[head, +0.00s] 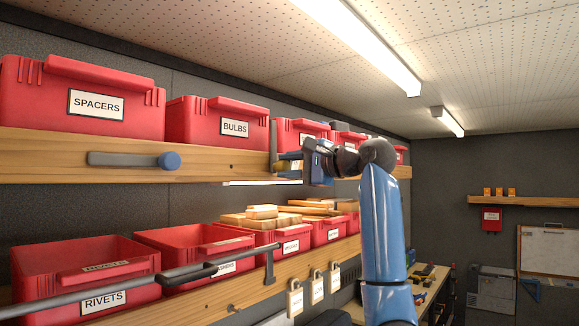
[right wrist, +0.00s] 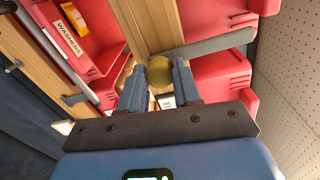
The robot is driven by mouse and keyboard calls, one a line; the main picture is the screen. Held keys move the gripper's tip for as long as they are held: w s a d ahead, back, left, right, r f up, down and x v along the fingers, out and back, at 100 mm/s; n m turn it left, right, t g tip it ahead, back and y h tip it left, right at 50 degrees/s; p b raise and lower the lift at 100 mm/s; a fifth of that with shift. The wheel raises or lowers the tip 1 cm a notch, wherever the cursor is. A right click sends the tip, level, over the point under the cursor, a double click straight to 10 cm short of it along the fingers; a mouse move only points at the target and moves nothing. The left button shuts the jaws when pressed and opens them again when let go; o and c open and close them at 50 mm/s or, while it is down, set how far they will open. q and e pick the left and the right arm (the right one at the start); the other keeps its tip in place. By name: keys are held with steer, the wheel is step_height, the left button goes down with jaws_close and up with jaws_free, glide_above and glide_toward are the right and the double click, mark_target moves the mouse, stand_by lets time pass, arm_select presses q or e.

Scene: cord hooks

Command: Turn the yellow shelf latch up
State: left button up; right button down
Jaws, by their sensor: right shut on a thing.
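The yellow shelf latch shows in the right wrist view as a round yellow knob (right wrist: 160,73) with a flat grey bar (right wrist: 215,45). The bar runs from the knob across the wooden shelf edge toward the upper red bins, so it points up. In the head view the grey bar (head: 273,136) stands upright in front of a red bin. My right gripper (right wrist: 160,76) is shut on the knob, one finger on each side. In the head view my right gripper (head: 303,163) is at the upper shelf edge and hides most of the knob. My left gripper is not in view.
A blue-knobbed latch (head: 169,160) lies level on the upper shelf board (head: 40,152). Red bins stand on both shelves. A dark rail (head: 120,281) runs before the lower bins. Padlock-shaped tags (head: 317,287) hang below. The room to the right is open.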

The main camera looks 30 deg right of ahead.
steer(key=shift+m, duration=0.3)
steer(key=c, duration=0.8)
jaws_free()
steer(key=shift+s+d+f+b, duration=0.1)
steer(key=shift+s+d+b, duration=0.2)
steer(key=shift+s+b, duration=0.15)
steer(key=b+v, duration=0.3)
steer(key=v, duration=0.6)
steer(key=shift+s+d+b, duration=0.1)
steer(key=shift+s+b, duration=0.2)
steer(key=shift+s, duration=0.05)
